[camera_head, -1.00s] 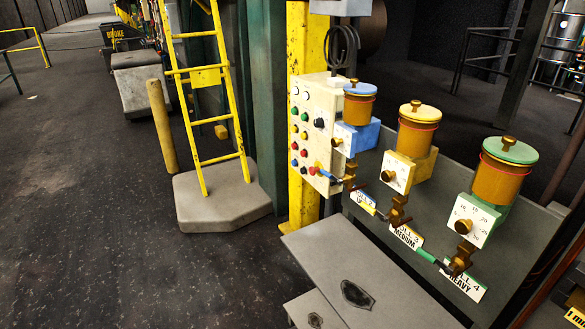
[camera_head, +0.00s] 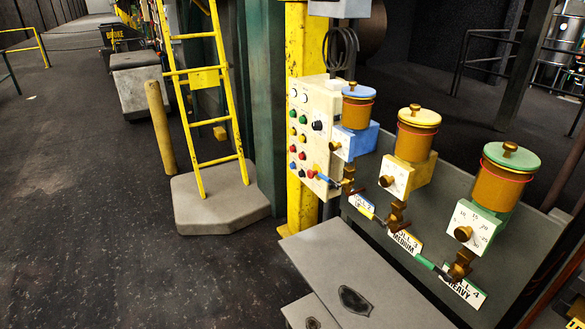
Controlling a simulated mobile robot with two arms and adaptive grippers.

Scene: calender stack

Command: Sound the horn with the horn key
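A cream control panel (camera_head: 313,135) with several coloured buttons in rows is fixed to the yellow column. Its buttons are green, yellow, blue and red, with a dark round knob (camera_head: 317,126) on the right side and pale round buttons at the top left. The key labels are too small to read, so I cannot tell which one is the horn key. Neither of my grippers shows in the head view.
Three lubricator pots with dials, blue-lidded (camera_head: 358,105), yellow-lidded (camera_head: 417,134) and green-lidded (camera_head: 503,177), stand right of the panel. A grey cabinet (camera_head: 345,275) is below. A yellow ladder (camera_head: 205,95) stands on a concrete plinth (camera_head: 225,200).

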